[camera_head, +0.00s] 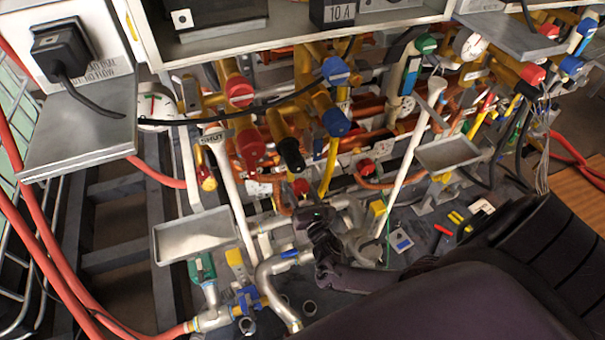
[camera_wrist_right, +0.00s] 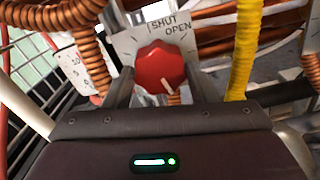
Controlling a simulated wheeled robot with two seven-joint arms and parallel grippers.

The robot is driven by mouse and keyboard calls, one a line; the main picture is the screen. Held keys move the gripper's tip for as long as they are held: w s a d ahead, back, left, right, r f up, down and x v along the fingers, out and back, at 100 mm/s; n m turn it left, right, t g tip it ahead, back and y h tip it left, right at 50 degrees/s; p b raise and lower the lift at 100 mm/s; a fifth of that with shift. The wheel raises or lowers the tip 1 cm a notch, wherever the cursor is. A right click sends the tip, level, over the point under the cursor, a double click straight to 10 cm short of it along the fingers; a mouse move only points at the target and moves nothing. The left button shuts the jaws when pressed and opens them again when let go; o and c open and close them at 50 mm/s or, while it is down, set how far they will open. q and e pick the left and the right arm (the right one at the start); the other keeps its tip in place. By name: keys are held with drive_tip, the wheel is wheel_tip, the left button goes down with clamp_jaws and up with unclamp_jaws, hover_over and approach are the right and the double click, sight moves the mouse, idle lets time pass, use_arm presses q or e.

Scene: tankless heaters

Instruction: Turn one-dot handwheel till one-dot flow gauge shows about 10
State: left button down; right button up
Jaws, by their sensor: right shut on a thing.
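A red handwheel (camera_wrist_right: 160,68) with a white pointer mark sits between the fingers of my right gripper (camera_wrist_right: 158,88) in the right wrist view. The gripper is shut on it. The white mark is at the lower right of its face. A pale plate (camera_wrist_right: 128,44) behind it reads SHUT and OPEN. A white scale with numerals (camera_wrist_right: 82,68) stands to its left, partly cut off by coils; its reading is too small to tell. In the head view my right gripper (camera_head: 312,215) reaches into the pipework, and the held handwheel is hard to make out. My left gripper is not in view.
Copper coils (camera_wrist_right: 88,40) and a yellow pipe (camera_wrist_right: 243,50) flank the handwheel. Metal trays (camera_head: 195,234) (camera_head: 447,153), white pipes and red hoses (camera_head: 45,255) crowd the head view. A round dial gauge (camera_head: 153,108) is at left, partly behind a shelf (camera_head: 80,130).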

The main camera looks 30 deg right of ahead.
drive_tip(key=n+p, duration=0.1)
drive_tip(key=n, duration=0.3)
drive_tip(key=shift+n, duration=0.3)
drive_tip(key=shift+n+p, duration=0.4)
drive_tip(key=shift+n, duration=1.5)
drive_tip(key=shift+s+d, duration=0.1)
drive_tip(key=o, duration=0.7)
drive_tip(key=p+v, duration=0.1)
drive_tip(key=v, duration=0.6)
drive_tip(key=shift+s, duration=0.35)
drive_tip(key=shift+f, duration=0.1)
